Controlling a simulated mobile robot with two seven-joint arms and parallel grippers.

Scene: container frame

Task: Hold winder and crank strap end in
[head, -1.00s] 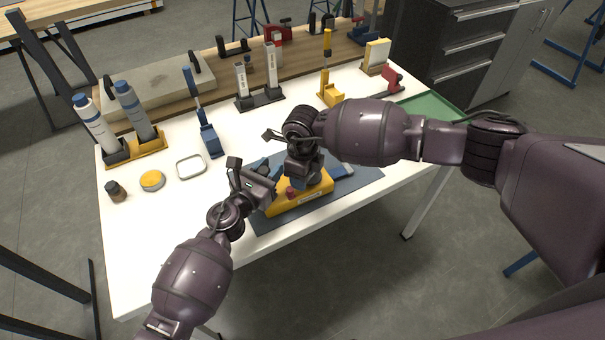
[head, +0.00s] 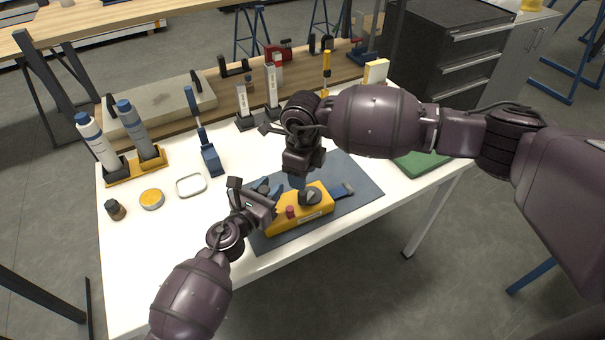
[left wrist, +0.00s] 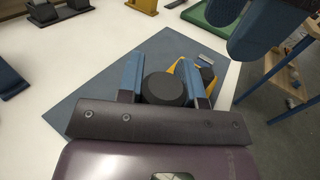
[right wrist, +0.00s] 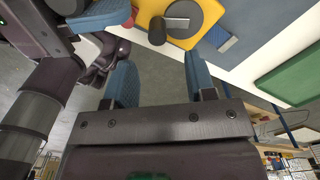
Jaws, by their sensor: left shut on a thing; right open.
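The yellow winder (head: 285,220) lies on a dark blue-grey mat (head: 355,178) at the table's front edge. It has a red knob (head: 290,211) and a dark round crank (head: 311,195) on top; the right wrist view shows the crank's grey arm and dark handle (right wrist: 157,30). A blue strap end (head: 342,190) lies at the winder's right side. My left gripper (head: 272,190) is shut on the winder's left end, with a dark round part (left wrist: 165,89) between its fingers. My right gripper (head: 298,182) is open and empty, just above and behind the crank.
A green tray (head: 425,163) lies to the right. Bottles in a yellow holder (head: 138,170), a yellow-topped tin (head: 151,199), a metal ring (head: 191,185) and a blue tool (head: 208,150) stand left and behind. The mat's right part is clear.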

